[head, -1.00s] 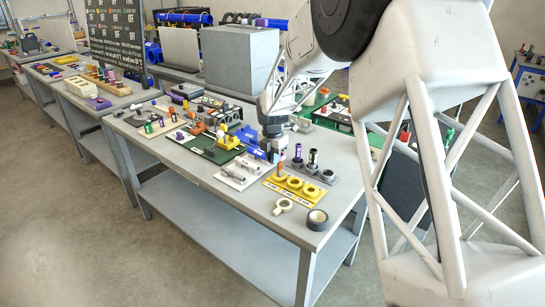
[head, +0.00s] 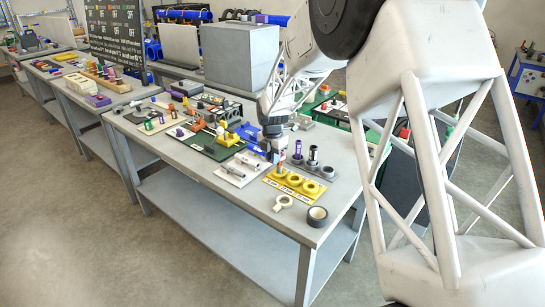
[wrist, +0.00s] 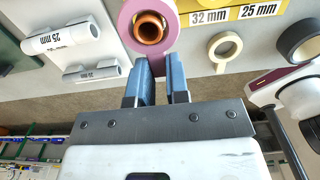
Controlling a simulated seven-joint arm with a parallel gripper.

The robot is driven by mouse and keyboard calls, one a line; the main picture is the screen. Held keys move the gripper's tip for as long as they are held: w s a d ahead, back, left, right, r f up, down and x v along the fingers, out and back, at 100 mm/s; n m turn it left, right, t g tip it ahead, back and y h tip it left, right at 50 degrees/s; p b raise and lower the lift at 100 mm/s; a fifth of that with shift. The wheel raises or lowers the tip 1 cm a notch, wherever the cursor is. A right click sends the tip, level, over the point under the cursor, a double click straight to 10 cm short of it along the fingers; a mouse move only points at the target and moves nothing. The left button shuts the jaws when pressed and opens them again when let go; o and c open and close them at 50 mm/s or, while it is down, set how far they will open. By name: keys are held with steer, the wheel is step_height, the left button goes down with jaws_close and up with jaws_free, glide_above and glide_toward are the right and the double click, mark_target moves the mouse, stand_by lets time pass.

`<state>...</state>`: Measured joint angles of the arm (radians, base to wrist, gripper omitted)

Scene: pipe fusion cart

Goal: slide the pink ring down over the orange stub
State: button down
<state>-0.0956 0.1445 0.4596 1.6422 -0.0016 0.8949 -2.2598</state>
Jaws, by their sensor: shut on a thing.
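The pink ring (wrist: 127,22) is at the top of the wrist view, with its near rim at my gripper's fingertips. My gripper (wrist: 160,58) is shut on that rim. The open end of the orange stub (wrist: 150,28) shows inside the ring's hole, a little toward the lower right of its middle. From above I cannot tell how far down the ring is on the stub. In the head view my gripper (head: 277,152) is at the stub's place, just behind the yellow plate; the ring and stub are too small there to judge.
The yellow plate (head: 271,182) holds several yellow rings. White pipe pieces (wrist: 62,39) lie at left.

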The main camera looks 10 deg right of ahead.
stand_by(0.3)
steer(key=c, duration=1)
jaws_free()
steer(key=shift+c, duration=0.2)
steer(key=shift+r, duration=0.15)
steer(key=shift+r, duration=3.75)
steer(key=shift+s+r, duration=0.1)
